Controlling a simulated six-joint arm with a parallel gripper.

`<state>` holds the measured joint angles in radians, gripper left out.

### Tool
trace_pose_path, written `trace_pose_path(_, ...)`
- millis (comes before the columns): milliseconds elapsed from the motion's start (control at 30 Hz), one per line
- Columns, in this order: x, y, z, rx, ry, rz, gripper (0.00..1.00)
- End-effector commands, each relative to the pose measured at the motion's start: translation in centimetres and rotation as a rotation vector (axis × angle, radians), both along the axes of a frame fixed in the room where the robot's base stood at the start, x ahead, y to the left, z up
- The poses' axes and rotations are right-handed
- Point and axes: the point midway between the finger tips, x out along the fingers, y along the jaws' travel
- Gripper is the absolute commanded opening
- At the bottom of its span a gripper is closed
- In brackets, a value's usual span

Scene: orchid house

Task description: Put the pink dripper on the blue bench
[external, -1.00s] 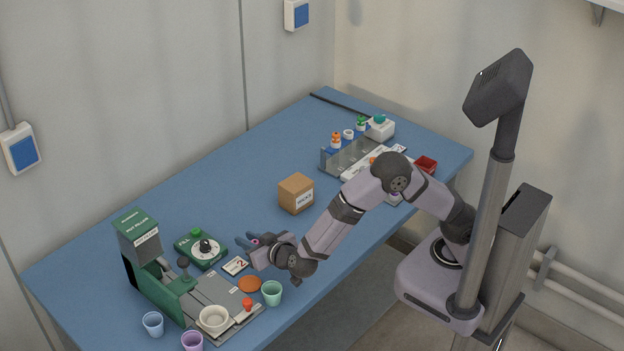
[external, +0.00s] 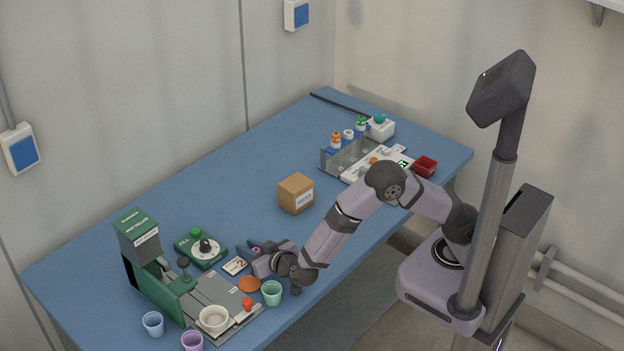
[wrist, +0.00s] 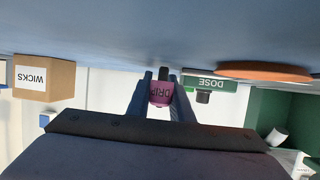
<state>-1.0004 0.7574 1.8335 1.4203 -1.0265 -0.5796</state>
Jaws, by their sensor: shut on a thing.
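The pink dripper (wrist: 160,94), marked DRIP, is between the two fingers of my gripper (wrist: 160,92) in the wrist view, which looks upside down. My gripper is shut on it. In the external view my gripper (external: 254,251) is low over the near-left part of the blue bench (external: 235,160), and only a small pink patch of the dripper (external: 256,253) shows between the fingers. The dripper's dark end is close to the bench surface; I cannot tell whether it touches.
The number card (external: 235,266) and green dial box (external: 201,248) are left of my gripper. An orange disc (external: 249,285) and green cup (external: 272,292) are in front. The WICKS box (external: 295,193) stands behind to the right.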

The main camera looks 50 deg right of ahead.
Motion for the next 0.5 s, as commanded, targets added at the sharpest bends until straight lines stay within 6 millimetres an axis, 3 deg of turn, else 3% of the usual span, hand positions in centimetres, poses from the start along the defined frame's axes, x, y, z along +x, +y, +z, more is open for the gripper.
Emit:
trace_pose_path(33,-0.32,-0.41,-1.40,-0.015,0.017,-0.001,0.00)
trace_pose_path(100,-0.36,-0.45,-1.45,-0.016,0.018,-0.001,0.00)
trace_pose_path(133,-0.37,-0.47,-1.51,-0.016,0.019,-0.001,0.24)
trace_pose_path(200,-0.40,-0.49,-1.57,-0.017,0.020,-0.001,0.38)
trace_pose_path(500,-0.43,-0.48,-1.61,-0.016,0.022,-0.001,0.38)
